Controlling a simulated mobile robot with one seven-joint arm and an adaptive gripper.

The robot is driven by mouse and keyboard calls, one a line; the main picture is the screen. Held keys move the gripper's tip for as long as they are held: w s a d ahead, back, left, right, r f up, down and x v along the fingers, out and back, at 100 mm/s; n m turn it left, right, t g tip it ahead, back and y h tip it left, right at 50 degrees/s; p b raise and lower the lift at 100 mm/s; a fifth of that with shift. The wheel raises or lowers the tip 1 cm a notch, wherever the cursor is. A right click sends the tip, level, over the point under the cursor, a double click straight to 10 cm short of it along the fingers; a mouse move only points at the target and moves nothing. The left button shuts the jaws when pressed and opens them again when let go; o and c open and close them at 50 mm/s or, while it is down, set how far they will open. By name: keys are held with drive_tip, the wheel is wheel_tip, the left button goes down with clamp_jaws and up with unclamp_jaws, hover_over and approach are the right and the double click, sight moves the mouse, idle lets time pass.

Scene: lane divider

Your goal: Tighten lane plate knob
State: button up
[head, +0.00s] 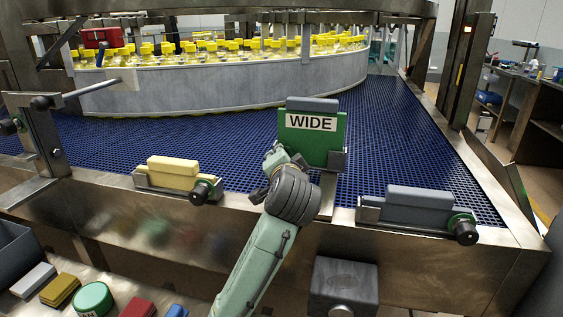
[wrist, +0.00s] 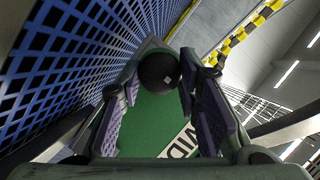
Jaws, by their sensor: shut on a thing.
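The green lane plate (head: 335,150) stands upright over the blue belt, with a white "WIDE" label and a grey block on top. It fills the middle of the wrist view (wrist: 150,120). A black round knob (wrist: 158,70) with a small light square mark sits at the plate's end, between my fingertips. My gripper (wrist: 160,82) is shut on this knob, one purple-padded finger on each side. In the head view my gripper (head: 278,160) is at the plate's lower left, and my wrist hides the knob there.
A yellow block (head: 172,172) and a grey block (head: 420,203) sit in knobbed brackets on the front rail, left and right of my arm. A curved guard (head: 230,88) with several yellow-capped bottles stands behind. Coloured blocks lie at lower left. The blue belt (head: 390,130) is clear at right.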

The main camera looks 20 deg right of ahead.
drive_tip(key=shift+f, duration=0.15)
drive_tip(key=o, duration=1.1)
drive_tip(key=shift+o, duration=0.2)
drive_tip(key=shift+s, duration=0.1)
drive_tip(key=v, duration=1.2)
